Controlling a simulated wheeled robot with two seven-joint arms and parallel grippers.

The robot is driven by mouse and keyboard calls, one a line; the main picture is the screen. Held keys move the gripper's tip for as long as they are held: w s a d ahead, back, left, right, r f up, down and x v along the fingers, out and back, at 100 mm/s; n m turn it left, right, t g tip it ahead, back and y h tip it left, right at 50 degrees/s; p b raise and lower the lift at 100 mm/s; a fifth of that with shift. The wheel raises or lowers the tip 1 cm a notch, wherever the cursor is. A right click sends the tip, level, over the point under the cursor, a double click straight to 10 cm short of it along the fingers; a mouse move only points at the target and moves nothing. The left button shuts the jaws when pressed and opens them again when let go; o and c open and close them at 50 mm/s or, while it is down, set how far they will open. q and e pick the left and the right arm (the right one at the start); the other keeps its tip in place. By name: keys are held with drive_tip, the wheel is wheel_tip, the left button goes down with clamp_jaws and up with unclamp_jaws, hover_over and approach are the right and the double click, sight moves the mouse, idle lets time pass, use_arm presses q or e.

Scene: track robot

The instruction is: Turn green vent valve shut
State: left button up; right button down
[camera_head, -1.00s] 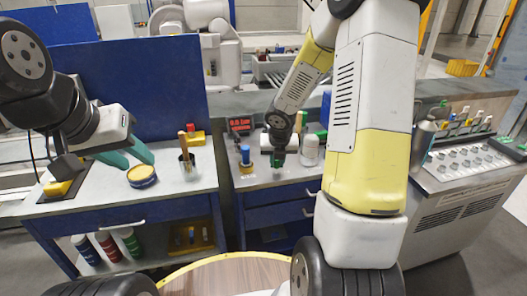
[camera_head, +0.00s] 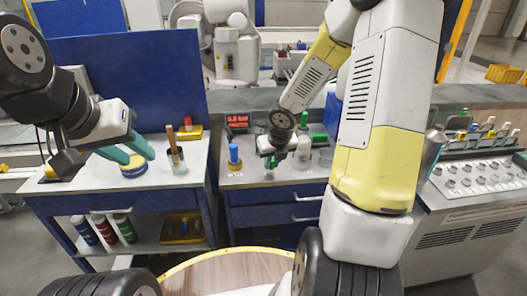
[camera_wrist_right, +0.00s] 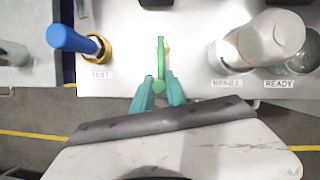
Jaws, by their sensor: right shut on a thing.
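The green vent valve handle (camera_wrist_right: 160,62) is a thin bar. In the right wrist view it stands between the teal fingertips of my right gripper (camera_wrist_right: 160,90), which is shut on it. In the head view my right gripper (camera_head: 270,160) is low over the right worktop, and the valve is mostly hidden by it.
A blue-handled valve with a yellow base (camera_wrist_right: 72,40) stands left of the green one, above a "TEST" label. A white bottle (camera_head: 303,149) and a clear jar (camera_wrist_right: 303,50) stand to the right.

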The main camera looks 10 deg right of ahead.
drive_tip(key=c, duration=1.3)
unclamp_jaws()
drive_tip(key=shift+c, duration=0.2)
drive_tip(key=v, duration=0.7)
drive_tip(key=shift+r, duration=0.4)
drive_tip(key=shift+s, duration=0.15)
